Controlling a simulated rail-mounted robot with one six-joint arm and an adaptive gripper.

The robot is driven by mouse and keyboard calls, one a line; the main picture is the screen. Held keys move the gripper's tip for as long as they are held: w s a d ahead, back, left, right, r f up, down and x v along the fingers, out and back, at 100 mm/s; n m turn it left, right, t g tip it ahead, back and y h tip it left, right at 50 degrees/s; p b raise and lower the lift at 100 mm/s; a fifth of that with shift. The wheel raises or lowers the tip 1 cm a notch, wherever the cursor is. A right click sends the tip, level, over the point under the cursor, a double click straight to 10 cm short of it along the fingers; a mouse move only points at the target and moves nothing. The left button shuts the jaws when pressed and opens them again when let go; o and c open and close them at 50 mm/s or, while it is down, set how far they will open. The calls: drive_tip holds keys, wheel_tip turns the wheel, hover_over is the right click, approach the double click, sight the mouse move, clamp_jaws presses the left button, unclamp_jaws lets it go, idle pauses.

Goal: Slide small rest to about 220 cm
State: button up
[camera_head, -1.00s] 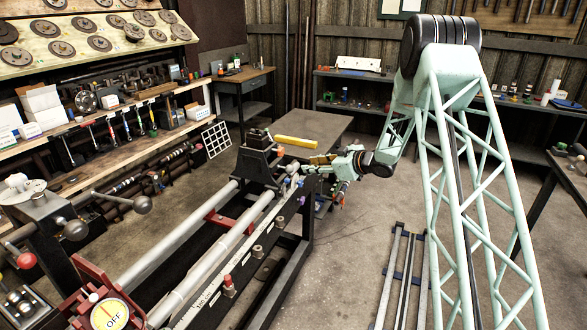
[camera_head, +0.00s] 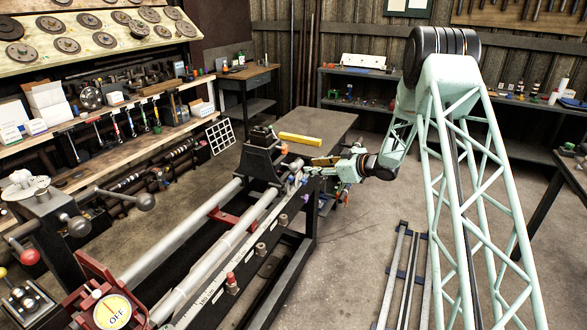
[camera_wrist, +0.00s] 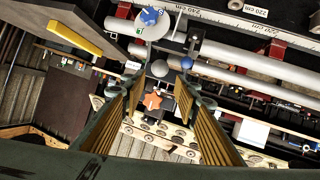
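My gripper (camera_head: 312,162) is at the far end of the lathe, beside the black tailstock-like block (camera_head: 262,160). In the wrist view my gripper (camera_wrist: 160,88) has its two gold-padded fingers wide apart with nothing held. An orange star knob (camera_wrist: 152,101) shows between the fingers, beyond them. A white disc with a blue knob (camera_wrist: 151,18) is ahead of the fingertips. The scale rail (camera_head: 207,292) runs along the lathe front; its 220 cm label (camera_wrist: 254,12) shows at the wrist view's top. I cannot tell for certain which part is the small rest.
A red bracket (camera_head: 221,217) sits by the long shafts (camera_head: 185,240). A red-topped peg (camera_head: 231,280) stands on the front rail. A yellow bar (camera_head: 300,139) lies on the table behind. Floor right of the lathe is open except for rails (camera_head: 400,275).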

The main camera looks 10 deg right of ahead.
sight(296, 167)
drive_tip(key=b+x, duration=0.1)
drive_tip(key=x, duration=1.1)
drive_tip(key=shift+w+a+f+b, duration=0.1)
drive_tip(key=shift+w+f+b, duration=0.1)
drive_tip(key=shift+b, duration=0.1)
drive_tip(key=shift+c, duration=0.2)
drive_tip(key=c, duration=0.8)
